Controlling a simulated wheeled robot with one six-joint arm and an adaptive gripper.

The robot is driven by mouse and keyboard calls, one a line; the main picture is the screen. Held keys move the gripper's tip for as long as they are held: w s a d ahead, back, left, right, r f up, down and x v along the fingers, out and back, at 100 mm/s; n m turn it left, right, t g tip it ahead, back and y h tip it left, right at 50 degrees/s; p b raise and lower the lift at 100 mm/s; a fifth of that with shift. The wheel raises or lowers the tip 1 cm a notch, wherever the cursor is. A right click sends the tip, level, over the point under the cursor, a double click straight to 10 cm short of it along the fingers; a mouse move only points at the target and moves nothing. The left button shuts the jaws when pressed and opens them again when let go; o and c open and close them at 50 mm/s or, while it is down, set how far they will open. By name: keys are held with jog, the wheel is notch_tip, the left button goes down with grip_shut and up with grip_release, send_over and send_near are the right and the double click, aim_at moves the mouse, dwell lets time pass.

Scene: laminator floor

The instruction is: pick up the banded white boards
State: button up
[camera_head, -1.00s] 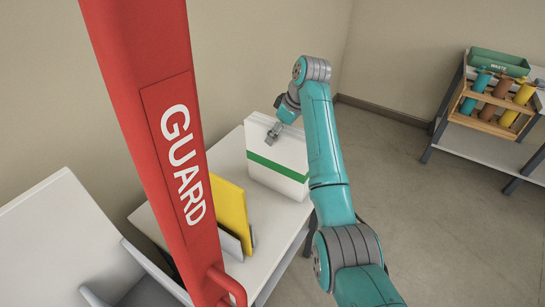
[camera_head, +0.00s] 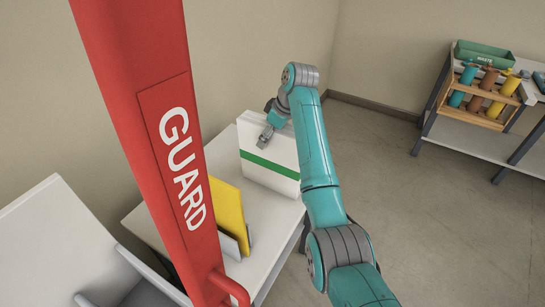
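The banded white boards (camera_head: 262,148) stand upright as a thick block on the white table, with a green band (camera_head: 270,166) across the front face. My gripper (camera_head: 266,133) is at the upper front edge of the boards, near their top middle. Its fingers are small in this view and point down. I cannot tell whether they touch or grasp the boards, or how far apart they are. My arm hides the right upper part of the boards.
A red guard post (camera_head: 150,120) stands close at the left. A yellow folder (camera_head: 229,206) sits in a holder on the white table (camera_head: 262,222) in front of the boards.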

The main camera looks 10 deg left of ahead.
grip_shut()
dwell(0.3)
dwell(0.3)
